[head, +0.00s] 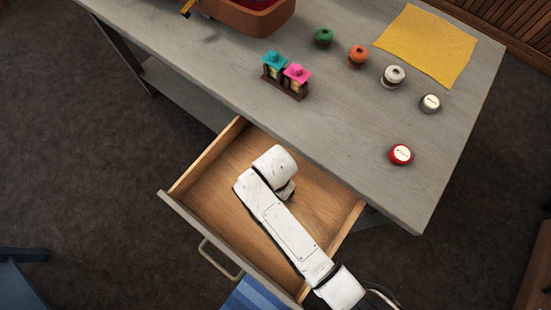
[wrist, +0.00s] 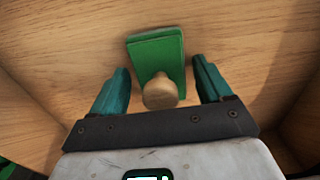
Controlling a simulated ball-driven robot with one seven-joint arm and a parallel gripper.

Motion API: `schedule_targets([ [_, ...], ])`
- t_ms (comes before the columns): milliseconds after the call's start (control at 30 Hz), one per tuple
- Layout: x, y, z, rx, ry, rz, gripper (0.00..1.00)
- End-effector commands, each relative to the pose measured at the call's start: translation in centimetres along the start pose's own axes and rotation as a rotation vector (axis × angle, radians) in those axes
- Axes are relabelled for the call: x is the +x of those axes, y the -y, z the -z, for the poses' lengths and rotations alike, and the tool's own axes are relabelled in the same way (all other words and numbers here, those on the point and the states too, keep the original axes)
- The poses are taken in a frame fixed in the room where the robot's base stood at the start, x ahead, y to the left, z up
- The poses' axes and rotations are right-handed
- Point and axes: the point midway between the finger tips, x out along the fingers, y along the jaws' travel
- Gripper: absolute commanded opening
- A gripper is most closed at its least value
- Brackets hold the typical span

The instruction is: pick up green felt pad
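The green felt pad (wrist: 157,52) lies in the wooden drawer, seen in the wrist view. It is a green block with a round wooden knob (wrist: 160,93) on it. My gripper (wrist: 160,82) is open, with one teal finger on each side of the pad and gaps between the fingers and the pad. In the head view my white arm reaches into the open drawer (head: 215,172); the pad and my gripper's fingers are hidden there behind the arm.
The drawer walls stand close around my arm. The grey table (head: 335,125) is above, carrying a rack with teal and pink-topped bottles (head: 286,76), several small jars, a red-lidded tin (head: 400,155), a yellow cloth (head: 425,45) and a terracotta-coloured container (head: 245,14).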

Motion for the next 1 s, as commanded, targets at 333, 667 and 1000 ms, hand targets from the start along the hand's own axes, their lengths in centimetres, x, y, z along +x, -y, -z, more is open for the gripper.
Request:
schedule_targets([
  [333, 0.0, 0.0, 0.0, 0.000, 0.000, 0.000, 0.44],
  [667, 0.0, 0.0, 0.0, 0.000, 0.000, 0.000, 0.27],
  [1000, -1.8, 0.1, 0.0, 0.000, -0.001, 0.003, 0.27],
])
